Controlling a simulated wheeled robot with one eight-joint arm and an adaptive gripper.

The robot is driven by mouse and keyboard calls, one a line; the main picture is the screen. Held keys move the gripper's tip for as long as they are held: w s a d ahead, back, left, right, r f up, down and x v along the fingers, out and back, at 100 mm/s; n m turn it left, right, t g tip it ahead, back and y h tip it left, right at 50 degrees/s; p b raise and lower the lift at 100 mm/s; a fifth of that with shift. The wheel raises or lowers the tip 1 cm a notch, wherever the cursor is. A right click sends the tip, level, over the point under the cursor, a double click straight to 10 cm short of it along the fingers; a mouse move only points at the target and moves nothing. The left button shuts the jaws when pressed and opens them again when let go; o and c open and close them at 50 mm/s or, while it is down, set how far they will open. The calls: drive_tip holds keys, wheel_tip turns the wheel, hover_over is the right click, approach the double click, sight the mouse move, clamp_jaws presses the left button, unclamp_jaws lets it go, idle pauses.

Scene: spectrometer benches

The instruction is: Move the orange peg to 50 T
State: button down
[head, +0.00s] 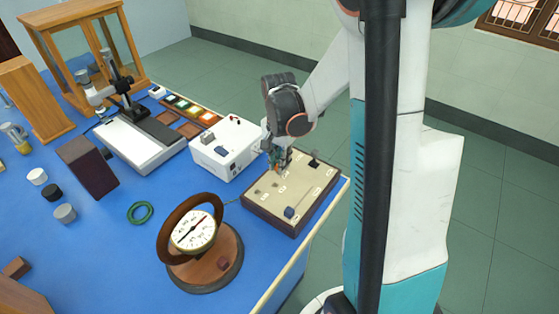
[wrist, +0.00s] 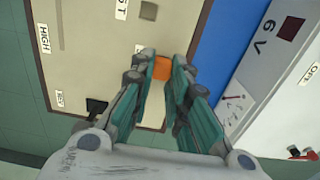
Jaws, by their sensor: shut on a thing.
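The orange peg (wrist: 163,68) is between the teal fingers of my gripper (wrist: 166,75) in the wrist view. It shows small in the head view (head: 276,168). My gripper (head: 278,160) is shut on the peg at the far-left part of the cream-topped board (head: 302,186). I cannot tell whether the peg sits in a hole or is just above the board. The wrist view shows a label ending in "T" (wrist: 121,9) cut by the top edge, beside a grey square (wrist: 148,11). No label reading 50 T is legible.
A white box (head: 226,148) marked "6 V" stands close beside the board. A round-dialled instrument (head: 196,232) stands on the blue table left of the board. A dark knob (head: 289,212) is on the board. The table edge lies near the board's right side.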

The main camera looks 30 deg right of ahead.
drive_tip(key=c, duration=1.5)
unclamp_jaws()
drive_tip(key=shift+o, duration=0.2)
drive_tip(key=shift+r, duration=0.1)
wheel_tip(320, 180, up, 12)
